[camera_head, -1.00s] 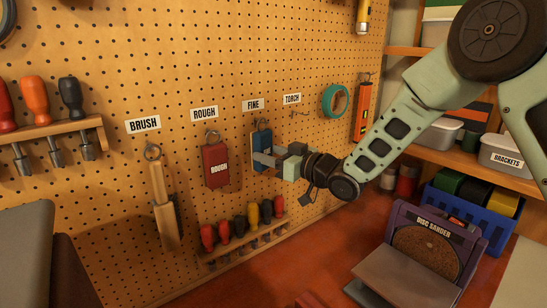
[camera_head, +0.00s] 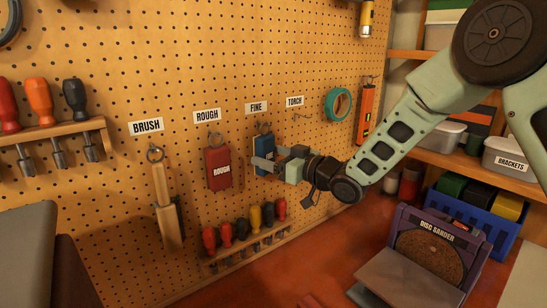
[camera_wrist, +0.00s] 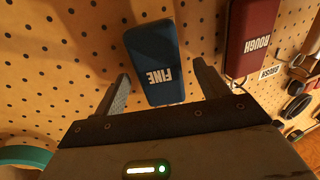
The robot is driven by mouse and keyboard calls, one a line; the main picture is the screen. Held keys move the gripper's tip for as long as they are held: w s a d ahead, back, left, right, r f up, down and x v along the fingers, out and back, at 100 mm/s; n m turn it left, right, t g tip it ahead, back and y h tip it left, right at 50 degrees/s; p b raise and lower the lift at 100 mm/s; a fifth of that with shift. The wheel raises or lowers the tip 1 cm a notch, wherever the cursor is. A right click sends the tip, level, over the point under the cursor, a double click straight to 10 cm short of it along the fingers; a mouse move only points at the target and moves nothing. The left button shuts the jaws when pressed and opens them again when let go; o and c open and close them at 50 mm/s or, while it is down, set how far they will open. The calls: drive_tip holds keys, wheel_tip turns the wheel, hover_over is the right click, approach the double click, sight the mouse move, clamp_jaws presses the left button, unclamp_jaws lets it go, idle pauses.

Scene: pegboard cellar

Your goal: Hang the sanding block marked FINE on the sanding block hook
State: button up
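The blue sanding block (camera_head: 263,141) marked FINE hangs against the pegboard under the FINE label (camera_head: 256,108). Its hook is hard to make out in the head view. In the wrist view the block (camera_wrist: 153,55) shows its FINE lettering upside down. My gripper (camera_head: 273,158) is open at the block's lower part. In the wrist view the gripper's fingers (camera_wrist: 164,88) stand on either side of the block, with a gap visible on each side.
A red ROUGH block (camera_head: 218,165) hangs just left, and a brush (camera_head: 165,200) farther left. Below is a rack of screwdrivers (camera_head: 246,250). The TORCH hook (camera_head: 299,117) is bare; green tape (camera_head: 338,104) hangs to its right. A disc sander (camera_head: 430,255) stands on the bench.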

drive_tip(key=shift+d, duration=0.1)
drive_tip(key=shift+s+d+f+b, duration=0.1)
drive_tip(key=shift+s+d+b, duration=0.15)
drive_tip(key=shift+d+b, duration=0.05)
drive_tip(key=b+v, duration=0.6)
drive_tip(key=v, duration=1)
drive_tip(key=s+a+f+m+g+h+b, duration=0.1)
drive_tip(key=s+a+f+m+g+h, duration=0.2)
drive_tip(key=s+f+h, duration=0.5)
drive_tip(key=s+f+g+h, duration=0.2)
drive_tip(key=s+f+g, duration=0.1)
drive_tip(key=s, duration=0.8)
drive_tip(key=s+f+n+g+h, duration=0.1)
drive_tip(key=s+f+g+h, duration=0.2)
drive_tip(key=s, duration=0.9)
drive_tip(key=g, duration=0.2)
drive_tip(key=shift+d+f+g+b, duration=0.25)
drive_tip(key=shift+f+g+b, duration=0.1)
drive_tip(key=shift+g+b, duration=0.05)
